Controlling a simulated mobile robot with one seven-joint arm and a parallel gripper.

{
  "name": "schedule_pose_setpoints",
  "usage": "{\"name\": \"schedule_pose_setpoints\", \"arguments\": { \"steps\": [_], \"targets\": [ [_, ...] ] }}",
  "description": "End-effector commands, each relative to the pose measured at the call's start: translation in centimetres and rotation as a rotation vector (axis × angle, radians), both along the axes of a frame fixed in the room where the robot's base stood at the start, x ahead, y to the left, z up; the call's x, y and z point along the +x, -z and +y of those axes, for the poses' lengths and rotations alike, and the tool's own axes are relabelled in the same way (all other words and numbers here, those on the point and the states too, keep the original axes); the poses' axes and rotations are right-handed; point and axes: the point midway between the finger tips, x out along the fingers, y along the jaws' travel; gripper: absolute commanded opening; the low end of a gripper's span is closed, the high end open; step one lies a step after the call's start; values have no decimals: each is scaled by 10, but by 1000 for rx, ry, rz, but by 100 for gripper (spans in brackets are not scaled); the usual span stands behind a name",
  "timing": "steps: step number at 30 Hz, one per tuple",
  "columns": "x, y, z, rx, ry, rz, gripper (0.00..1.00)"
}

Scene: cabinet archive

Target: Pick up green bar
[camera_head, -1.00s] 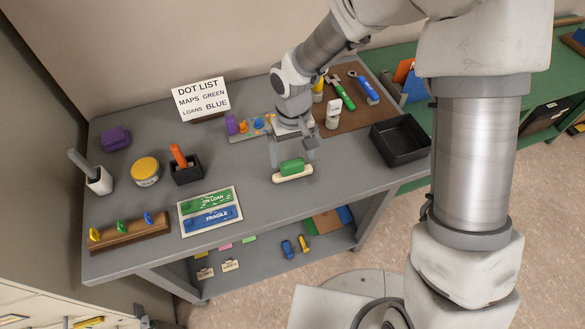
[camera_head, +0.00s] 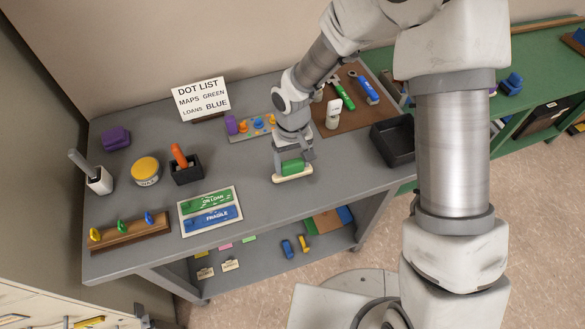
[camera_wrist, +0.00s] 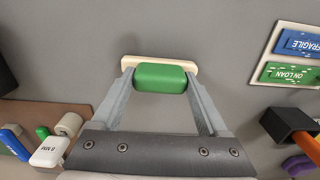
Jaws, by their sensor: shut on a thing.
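The green bar (camera_head: 292,167) sits on a cream base (camera_head: 293,178) on the grey table. It also shows in the wrist view (camera_wrist: 160,78), with the cream base (camera_wrist: 160,61) behind it. My gripper (camera_head: 293,165) is down over the bar from above. In the wrist view my gripper (camera_wrist: 160,84) has one finger at each end of the bar, shut on it. The bar looks still on or right at its base; I cannot tell of any gap between them.
A black tray (camera_head: 393,142) stands to the right on the grey table (camera_head: 255,210). A sign plate with green and blue strips (camera_head: 210,231) lies to the left. A brown mat (camera_head: 353,124) with tools lies behind right. The table just left of the bar is clear.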

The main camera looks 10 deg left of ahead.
Motion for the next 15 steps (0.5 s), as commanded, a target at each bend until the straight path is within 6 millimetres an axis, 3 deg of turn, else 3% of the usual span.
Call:
{"name": "schedule_pose_setpoints", "arguments": {
  "steps": [2,15],
  "targets": [
    [0,0,0,0,0,0,17],
    [1,-11,0,0,1,-2,17]
  ]
}}
